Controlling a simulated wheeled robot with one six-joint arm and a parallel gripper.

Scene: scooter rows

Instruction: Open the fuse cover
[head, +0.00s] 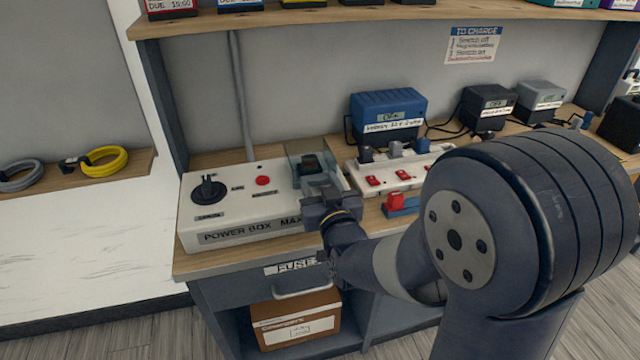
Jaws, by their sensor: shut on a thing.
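The white power box (240,215) sits on the left end of the wooden bench. It has a black rotary knob (208,188) and a red button (263,180). The see-through fuse cover (306,149) is at the right end of its top, with a dark part showing through it. My gripper (319,190) is at the front edge of the cover, shut on it. The fingertips are small and partly hidden by the gripper body. I cannot tell exactly how far the cover is tilted.
A white power strip (400,172) with red switches and plugs lies right of the box. Blue (388,112), black (486,105) and grey (541,98) chargers stand behind it. A drawer labelled FUSES (245,290) is below. A shelf (330,16) overhangs the bench.

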